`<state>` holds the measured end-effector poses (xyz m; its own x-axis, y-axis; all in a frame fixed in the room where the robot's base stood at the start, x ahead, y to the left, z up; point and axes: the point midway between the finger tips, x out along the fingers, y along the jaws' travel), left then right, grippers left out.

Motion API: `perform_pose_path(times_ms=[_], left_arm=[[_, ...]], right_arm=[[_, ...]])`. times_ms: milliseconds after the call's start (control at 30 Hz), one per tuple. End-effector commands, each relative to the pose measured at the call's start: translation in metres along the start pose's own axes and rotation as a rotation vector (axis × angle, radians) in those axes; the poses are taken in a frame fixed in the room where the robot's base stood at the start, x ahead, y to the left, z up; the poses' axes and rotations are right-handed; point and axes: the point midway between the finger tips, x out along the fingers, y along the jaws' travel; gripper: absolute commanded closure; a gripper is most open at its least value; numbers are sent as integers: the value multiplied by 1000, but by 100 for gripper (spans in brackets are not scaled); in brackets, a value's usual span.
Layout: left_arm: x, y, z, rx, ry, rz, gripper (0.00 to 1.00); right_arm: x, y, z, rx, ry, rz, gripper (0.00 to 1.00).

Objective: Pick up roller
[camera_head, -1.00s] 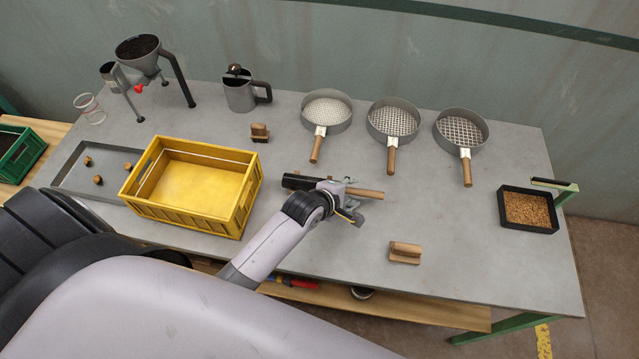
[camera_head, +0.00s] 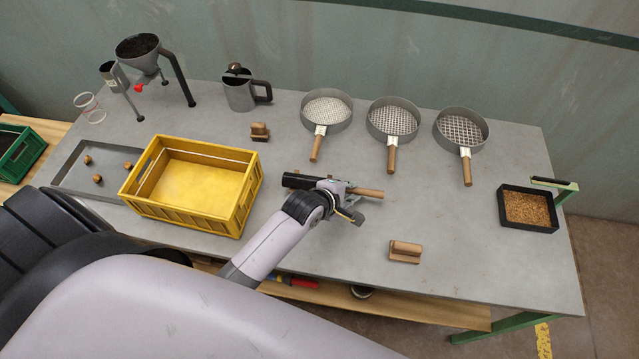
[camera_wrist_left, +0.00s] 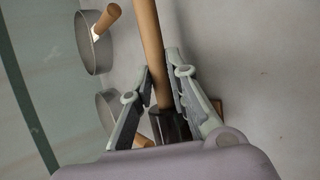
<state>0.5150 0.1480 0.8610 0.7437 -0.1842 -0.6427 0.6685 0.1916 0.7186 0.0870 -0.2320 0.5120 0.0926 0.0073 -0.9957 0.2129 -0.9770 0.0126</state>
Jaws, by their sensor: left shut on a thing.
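The roller has a dark cylinder (camera_head: 301,181) and a light wooden handle (camera_head: 368,193). It lies across the middle of the grey table, right of the yellow crate. My left gripper (camera_head: 347,194) reaches over it and is shut on it near where the handle meets the dark part. In the left wrist view the wooden handle (camera_wrist_left: 149,45) runs between the two fingers (camera_wrist_left: 161,82), with the dark part of the roller (camera_wrist_left: 172,126) partly hidden behind them. I cannot tell whether the roller is clear of the table. My right gripper is not in view.
The yellow crate (camera_head: 188,214) stands to the left. Three sieves (camera_head: 328,122) lie behind, handles toward me. A wooden block (camera_head: 405,252) lies front right, another (camera_head: 260,132) behind. A black tray of grain (camera_head: 556,214) sits at the right edge.

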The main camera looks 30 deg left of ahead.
Motion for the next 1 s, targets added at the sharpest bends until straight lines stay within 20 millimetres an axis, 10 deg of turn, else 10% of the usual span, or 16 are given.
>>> perform_pose_path(times_ms=[567,1000], left_arm=[[-13,15,6,-1,-2,4,100],[-91,104,39,-2,-3,9,100]], right_arm=[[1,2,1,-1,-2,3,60],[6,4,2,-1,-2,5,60]])
